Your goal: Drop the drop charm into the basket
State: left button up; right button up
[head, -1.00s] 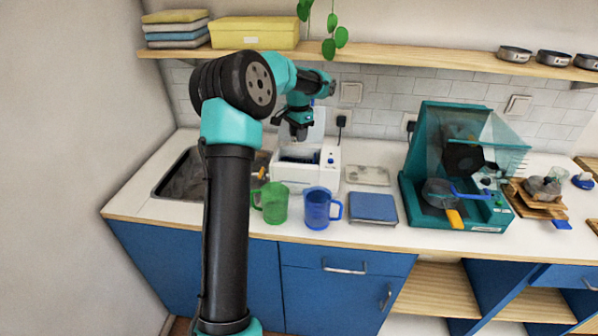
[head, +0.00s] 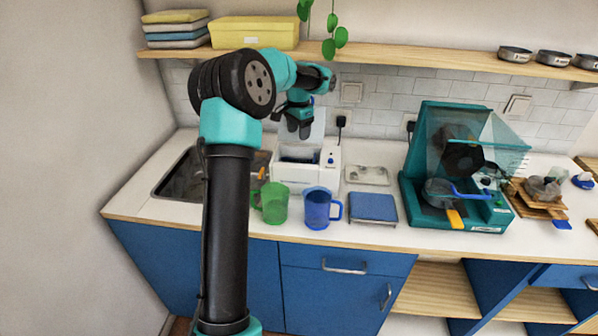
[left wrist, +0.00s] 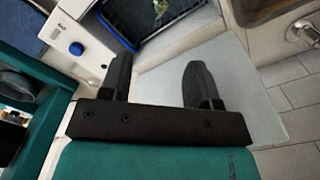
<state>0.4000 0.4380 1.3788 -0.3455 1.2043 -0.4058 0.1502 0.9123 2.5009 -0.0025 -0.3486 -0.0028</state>
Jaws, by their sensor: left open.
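The dark mesh basket (left wrist: 133,22) sits inside the white open-lidded machine and is cut by the top edge of the left wrist view. In the head view, the basket (head: 300,158) shows as a dark strip in the machine. A small pale yellow-green piece (left wrist: 160,11) lies inside the basket; it may be the drop charm, but its shape is unclear. My left gripper (left wrist: 160,62) is open, with nothing visible between its fingers. In the head view, my left gripper (head: 298,134) hangs above the machine, in front of its raised lid. My right gripper is not in view.
The white machine (head: 307,187) stands beside the sink (head: 185,178). A green mug (head: 273,205), a blue mug (head: 318,212) and a blue pad (head: 373,207) are in front. A shallow tray (head: 367,175) lies right of it. A teal machine (head: 418,195) stands further right.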

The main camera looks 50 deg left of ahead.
pick_arm(q)
notch_tip(320, 180, up, 16)
dwell(0.5)
dwell(0.6)
